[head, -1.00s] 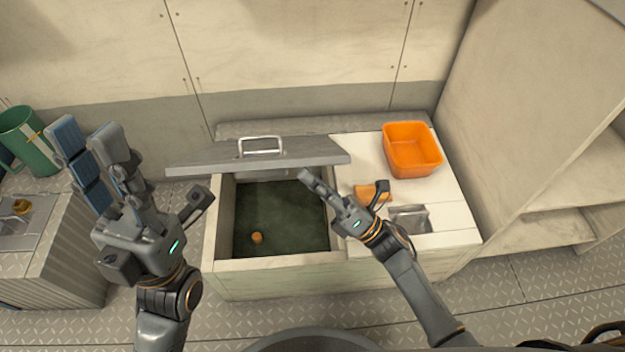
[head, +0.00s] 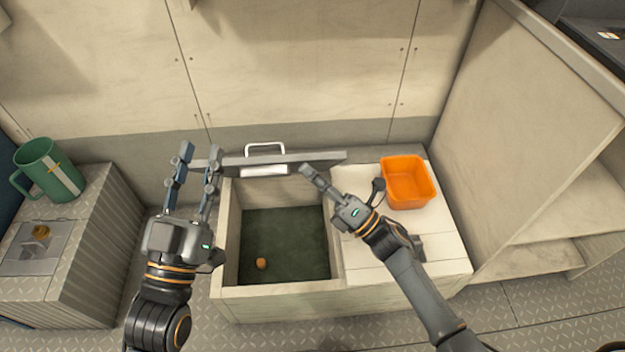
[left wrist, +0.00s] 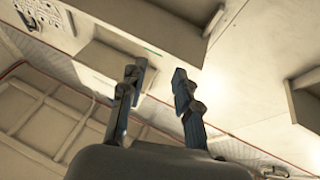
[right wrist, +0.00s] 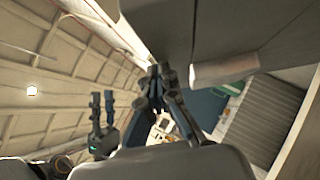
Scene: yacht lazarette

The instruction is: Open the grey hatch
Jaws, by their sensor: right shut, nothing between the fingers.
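The grey hatch (head: 315,158) is raised at the back of the bin and shows nearly edge-on in the head view. Its pale handle (head: 265,147) shows at its edge. The bin beneath is uncovered, with a dark floor (head: 285,235) and a small orange object (head: 262,263) on it. My right gripper (head: 308,173) is shut and empty, its tip just below the hatch's right part; contact is unclear. The hatch's grey face (right wrist: 250,25) fills the upper right wrist view. My left gripper (head: 198,165) is open and empty, fingers upward at the hatch's left end.
An orange tub (head: 407,183) stands on the white counter right of the bin. A green mug (head: 45,170) stands on the ribbed locker (head: 85,255) at left. A shelf unit (head: 545,150) bounds the right, and a panelled wall (head: 300,70) stands behind.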

